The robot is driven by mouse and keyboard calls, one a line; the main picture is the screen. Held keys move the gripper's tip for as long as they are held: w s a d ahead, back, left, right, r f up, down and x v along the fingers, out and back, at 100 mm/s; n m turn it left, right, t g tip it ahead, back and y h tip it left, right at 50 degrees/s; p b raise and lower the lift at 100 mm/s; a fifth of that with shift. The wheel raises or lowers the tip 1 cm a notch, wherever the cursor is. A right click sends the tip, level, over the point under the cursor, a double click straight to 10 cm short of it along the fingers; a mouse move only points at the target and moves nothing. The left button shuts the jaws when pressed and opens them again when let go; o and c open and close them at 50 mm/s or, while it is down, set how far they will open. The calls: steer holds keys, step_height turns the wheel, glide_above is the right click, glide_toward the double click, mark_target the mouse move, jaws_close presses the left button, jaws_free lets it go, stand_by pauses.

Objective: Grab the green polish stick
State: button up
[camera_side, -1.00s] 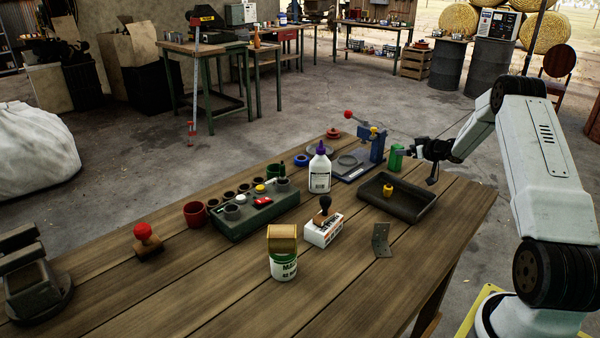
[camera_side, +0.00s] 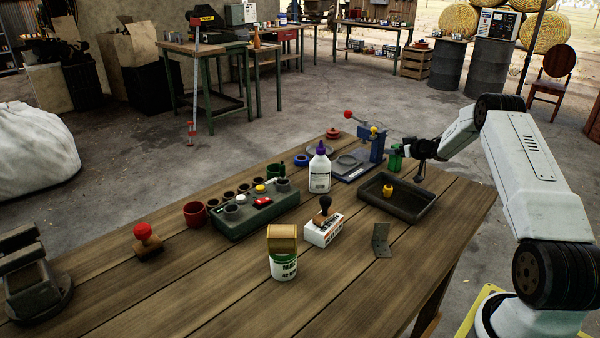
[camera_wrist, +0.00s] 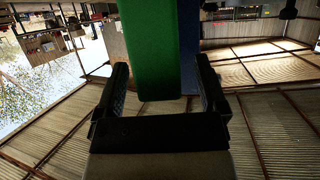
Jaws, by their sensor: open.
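The green polish stick (camera_side: 396,160) stands upright at the right end of the table, beside the blue press. In the wrist view, the green stick (camera_wrist: 152,45) fills the upper middle, with its end between my two black fingers. My gripper (camera_wrist: 161,66) is open, one finger on each side of the stick, with gaps showing on both sides. In the side view, my gripper (camera_side: 409,146) is level with the stick's upper part, just right of it, and overlaps it in the picture. Contact cannot be told.
The blue press (camera_side: 377,147) with its red-knobbed lever stands close left of the stick. A dark tray (camera_side: 425,212) lies in front, holding a small yellow piece (camera_side: 388,190). A white glue bottle (camera_side: 319,172) stands further left.

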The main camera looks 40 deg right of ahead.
stand_by(0.4)
jaws_close()
steer(key=shift+r, duration=0.15)
steer(key=shift+r, duration=1.4)
steer(key=s+a+r, duration=0.8)
steer(key=s+r, duration=0.2)
steer(key=s, duration=0.1)
steer(key=shift+a, duration=0.4)
